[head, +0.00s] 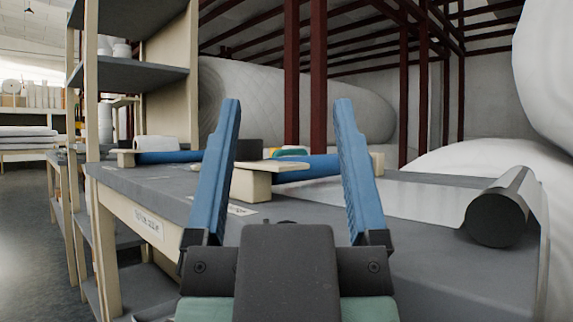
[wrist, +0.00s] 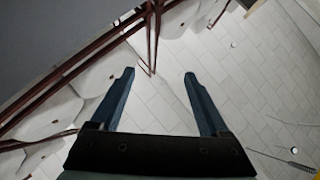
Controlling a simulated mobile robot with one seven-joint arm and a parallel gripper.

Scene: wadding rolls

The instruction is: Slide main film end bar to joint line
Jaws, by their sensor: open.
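My gripper (head: 287,102) has two blue fingers spread wide with nothing between them. It shows in front of the grey worktable, and its height above the table is unclear. A long blue bar lies along the back of the table: its left part (head: 170,157) and right part (head: 320,168) show, and my left finger and a pale block cover the middle. I cannot tell if it is one bar or two. A pale film sheet (head: 410,197) lies on the right of the table. The wrist view also shows my open gripper (wrist: 160,73), with no bar or film recognisable there.
A black-ended roll (head: 497,218) lies on the worktable's (head: 170,185) right end. A pale wooden block (head: 251,184) stands mid-table. Shelving (head: 135,72) rises at left. Huge white rolls (head: 350,105) and dark red posts (head: 318,75) stand behind. Open floor (head: 30,240) lies at far left.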

